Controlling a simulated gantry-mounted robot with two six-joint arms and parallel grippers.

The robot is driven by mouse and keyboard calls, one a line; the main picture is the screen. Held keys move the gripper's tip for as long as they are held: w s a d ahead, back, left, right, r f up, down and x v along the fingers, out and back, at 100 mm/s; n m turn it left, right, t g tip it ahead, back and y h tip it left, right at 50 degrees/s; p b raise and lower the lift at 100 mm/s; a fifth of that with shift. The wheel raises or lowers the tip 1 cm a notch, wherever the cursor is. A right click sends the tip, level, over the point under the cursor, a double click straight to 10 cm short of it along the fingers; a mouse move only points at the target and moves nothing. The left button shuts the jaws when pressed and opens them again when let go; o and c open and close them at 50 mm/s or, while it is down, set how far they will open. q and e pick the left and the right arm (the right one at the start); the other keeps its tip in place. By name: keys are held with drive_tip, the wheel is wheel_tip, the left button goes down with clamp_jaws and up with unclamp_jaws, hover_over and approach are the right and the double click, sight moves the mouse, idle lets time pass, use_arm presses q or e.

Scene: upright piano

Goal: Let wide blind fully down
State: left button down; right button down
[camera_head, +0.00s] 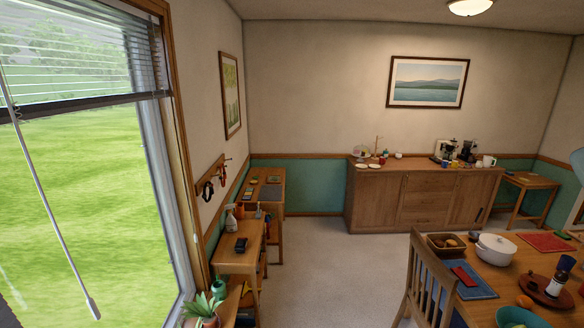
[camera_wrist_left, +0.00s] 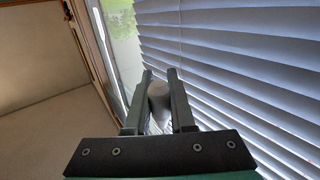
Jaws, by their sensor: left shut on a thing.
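The wide blind (camera_head: 65,60) hangs at the top left in the head view, its slats covering the upper part of the window. Its dark bottom rail (camera_head: 95,103) sits well above the window's lower edge. A thin wand (camera_head: 50,215) with a grey end hangs in front of the glass. In the left wrist view the blind's slats (camera_wrist_left: 240,60) fill the right side, close to my left gripper (camera_wrist_left: 159,76). That gripper is shut on a pale rounded piece (camera_wrist_left: 158,92), which I cannot identify for certain. My right gripper is in neither view.
The wooden window frame (camera_head: 180,150) runs down beside the glass. A potted plant (camera_head: 204,308) stands near its foot. Wooden side tables (camera_head: 238,262) line the left wall. A dining table (camera_head: 505,275) and chair (camera_head: 432,275) stand at the right. The floor between is clear.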

use_arm(q)
drive_tip(key=shift+s, duration=0.15)
drive_tip(key=s, duration=0.3)
drive_tip(key=s+p, duration=0.1)
drive_tip(key=shift+s+d+f, duration=0.15)
drive_tip(key=shift+s+f, duration=0.25)
wheel_tip(320, 180, up, 9)
drive_tip(key=p, duration=0.2)
idle(0.5)
